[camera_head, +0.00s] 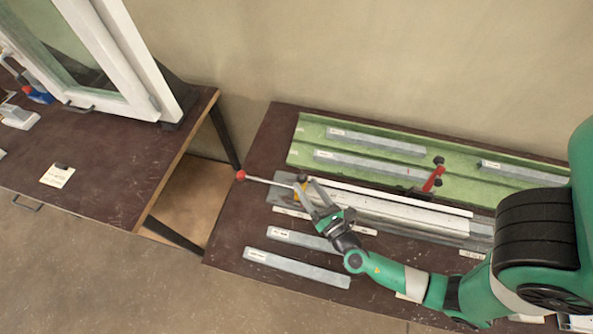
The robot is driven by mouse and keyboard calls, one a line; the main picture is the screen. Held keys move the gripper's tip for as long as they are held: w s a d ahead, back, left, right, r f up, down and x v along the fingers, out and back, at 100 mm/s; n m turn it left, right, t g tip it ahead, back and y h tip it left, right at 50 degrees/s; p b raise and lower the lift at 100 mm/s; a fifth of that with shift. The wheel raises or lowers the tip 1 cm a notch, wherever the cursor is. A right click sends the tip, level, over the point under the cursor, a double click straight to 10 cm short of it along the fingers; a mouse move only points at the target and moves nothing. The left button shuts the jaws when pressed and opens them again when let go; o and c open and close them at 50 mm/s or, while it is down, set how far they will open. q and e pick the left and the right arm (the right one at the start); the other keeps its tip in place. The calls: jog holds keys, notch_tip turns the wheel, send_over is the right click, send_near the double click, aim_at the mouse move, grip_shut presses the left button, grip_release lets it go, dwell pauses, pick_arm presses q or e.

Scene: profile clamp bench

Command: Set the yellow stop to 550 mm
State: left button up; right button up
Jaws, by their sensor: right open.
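A small patch of yellow, likely the yellow stop (297,197), shows at the left end of the pale metal profile bench (385,208). It is mostly hidden by my right gripper (306,184), which reaches in from the lower right. The gripper is open, its two fingers spread at the stop. I cannot tell whether they touch it. A metal lever with a red ball knob (240,175) runs left from the same spot. My left gripper is not in view. The scale is too small to read.
A red clamp with dark knobs (434,179) stands on the right part of the bench. Labelled grey bars lie in the green tray (300,151) behind and on the dark table (228,235) in front. A second table (105,190) with a white window frame (150,100) stands left, across a gap.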

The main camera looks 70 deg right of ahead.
jog(key=x, duration=0.7)
jog(key=shift+d, duration=0.1)
grip_shut()
dwell(1.1)
